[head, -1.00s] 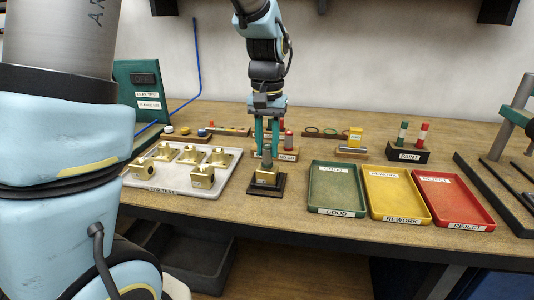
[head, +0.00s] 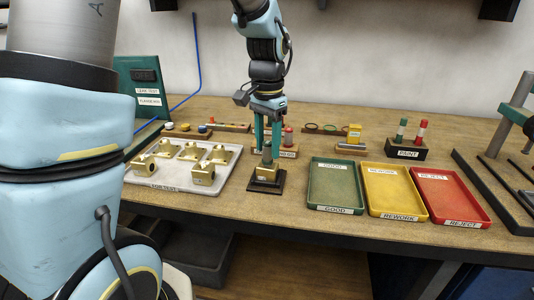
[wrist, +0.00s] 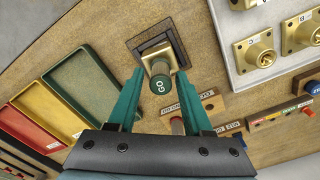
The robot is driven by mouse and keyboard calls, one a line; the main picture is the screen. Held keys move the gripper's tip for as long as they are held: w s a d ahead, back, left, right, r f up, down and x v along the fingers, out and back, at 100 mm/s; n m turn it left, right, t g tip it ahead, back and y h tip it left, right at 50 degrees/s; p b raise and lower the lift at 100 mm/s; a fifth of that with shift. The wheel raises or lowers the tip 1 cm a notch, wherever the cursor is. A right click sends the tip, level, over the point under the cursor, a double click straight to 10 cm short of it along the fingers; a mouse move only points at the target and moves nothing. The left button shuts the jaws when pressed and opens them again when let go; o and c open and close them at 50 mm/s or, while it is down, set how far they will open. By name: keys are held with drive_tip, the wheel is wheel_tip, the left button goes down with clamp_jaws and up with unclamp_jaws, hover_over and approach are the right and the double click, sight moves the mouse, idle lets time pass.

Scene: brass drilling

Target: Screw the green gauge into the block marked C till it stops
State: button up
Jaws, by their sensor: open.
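The green gauge (wrist: 160,86), with GO on its green end, stands in a brass block (wrist: 158,57). In the head view the gauge (head: 267,156) looks upright above the block (head: 267,173). The block sits in a black square fixture (head: 266,186) on the bench. My gripper (wrist: 158,78) is open, with one teal finger on each side of the gauge and gaps visible in the wrist view. The gauge's lower end is hidden, so its depth in the block cannot be told. I cannot read a C on this block.
A pale tray (head: 172,185) with several brass blocks lies left of the fixture. Green (head: 336,210), yellow (head: 397,214) and red trays (head: 455,220) lie to the right. A rack with a red-topped gauge (head: 289,137) stands close behind my gripper.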

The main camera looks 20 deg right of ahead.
drive_tip(key=n+p, duration=0.2)
drive_tip(key=n, duration=0.4)
drive_tip(key=shift+r+n, duration=0.15)
drive_tip(key=shift+n, duration=0.25)
drive_tip(key=n+p, duration=0.1)
drive_tip(key=n, duration=0.3)
drive_tip(key=shift+p, duration=0.4)
drive_tip(key=shift+n, duration=0.9)
drive_tip(key=shift+c, duration=0.2)
